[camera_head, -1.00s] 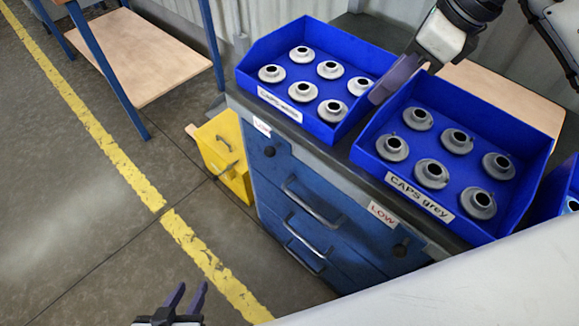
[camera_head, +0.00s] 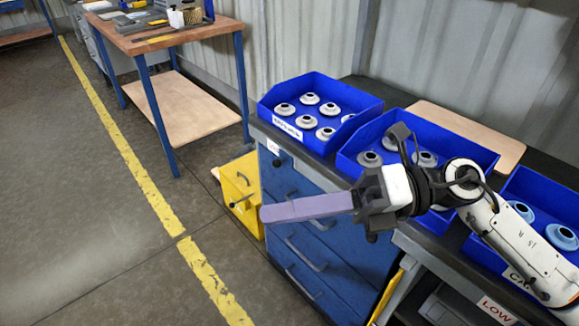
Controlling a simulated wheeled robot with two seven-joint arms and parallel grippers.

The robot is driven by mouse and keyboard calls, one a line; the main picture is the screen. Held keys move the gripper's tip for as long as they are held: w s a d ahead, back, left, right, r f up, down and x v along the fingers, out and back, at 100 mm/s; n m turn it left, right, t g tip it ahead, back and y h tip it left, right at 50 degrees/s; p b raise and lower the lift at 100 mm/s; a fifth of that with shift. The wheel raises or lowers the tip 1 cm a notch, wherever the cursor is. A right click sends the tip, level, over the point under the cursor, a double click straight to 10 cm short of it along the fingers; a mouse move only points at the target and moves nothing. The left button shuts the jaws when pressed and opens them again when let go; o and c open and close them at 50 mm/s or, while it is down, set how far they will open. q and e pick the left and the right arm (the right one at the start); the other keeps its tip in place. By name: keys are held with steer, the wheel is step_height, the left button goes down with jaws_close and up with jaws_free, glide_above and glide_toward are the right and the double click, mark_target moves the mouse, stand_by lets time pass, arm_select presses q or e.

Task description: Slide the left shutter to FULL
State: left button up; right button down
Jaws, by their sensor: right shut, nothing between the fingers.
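The left shutter's dark round knob (camera_head: 277,162) shows on the front of the blue cabinet, under the leftmost tray. A small white label (camera_head: 272,147) sits just above it; its text is too small to read surely now, though it read LOW earlier. My right gripper (camera_head: 264,214) is shut and empty, its long fingers pointing left across the cabinet front. In the picture its tips are below the knob and apart from it; the depth between them is hard to judge. My left gripper is not in view.
Blue trays of caps stand on the counter: left (camera_head: 375,104), middle (camera_head: 478,152), right (camera_head: 530,178). My right arm hides part of the middle tray. Another LOW label (camera_head: 497,310) shows at lower right. A yellow bin (camera_head: 243,183) stands left of the cabinet; the floor beyond is clear.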

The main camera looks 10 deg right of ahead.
steer(key=w+d+f+m+t, duration=0.3)
steer(key=w+m+t, duration=0.4)
steer(key=m+t, duration=0.9)
steer(key=d+f+m+h, duration=0.3)
steer(key=f+m+h, duration=0.2)
steer(key=f+m, duration=0.3)
steer(key=d+f+m+h, duration=0.3)
steer(key=f+m+h, duration=0.3)
steer(key=f+m, duration=0.15)
steer(key=s+f+m+g+h, duration=0.3)
steer(key=s+f+m+g, duration=0.4)
steer(key=s+f, duration=0.9)
step_height(320, 180, down, 4)
steer(key=shift+d+r+g, duration=0.1)
steer(key=shift+d+g, duration=0.35)
steer(key=shift+g, duration=0.15)
steer(key=shift+s+m, duration=0.1)
steer(key=shift+m, duration=0.15)
